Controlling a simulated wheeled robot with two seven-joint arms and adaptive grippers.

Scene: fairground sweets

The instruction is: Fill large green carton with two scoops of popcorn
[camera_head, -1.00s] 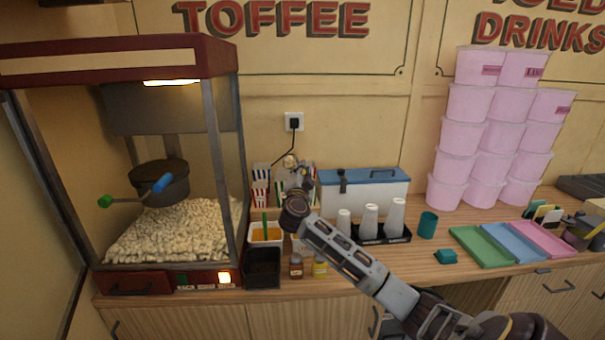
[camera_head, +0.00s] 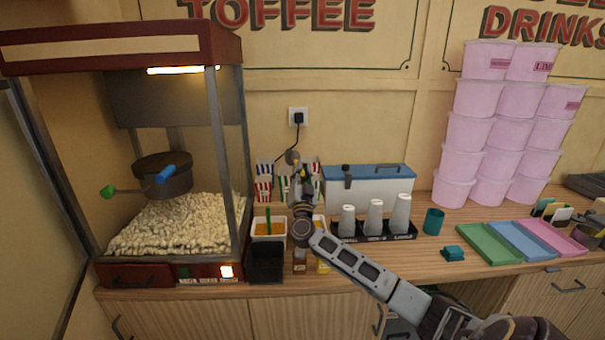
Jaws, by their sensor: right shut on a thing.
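The popcorn (camera_head: 175,225) lies in a heap inside the glass-sided popcorn machine (camera_head: 125,50) at the left. Striped cartons in blue (camera_head: 264,168), red (camera_head: 263,190) and green (camera_head: 284,188) stand in a cluster at the back of the counter. My right gripper (camera_head: 301,178) is among them, shut on what looks like a green striped carton. The gripper and wrist hide much of the held carton, so its size is hard to tell. I make out no popcorn scoop clearly. My left gripper is not in view.
A black bin (camera_head: 265,263), sauce tubs (camera_head: 268,229) and small jars stand beside the machine. White cups (camera_head: 374,218) in a black holder and a blue-lidded cooler (camera_head: 368,187) are to the right. Pink tubs (camera_head: 491,130) are stacked behind coloured trays (camera_head: 488,244).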

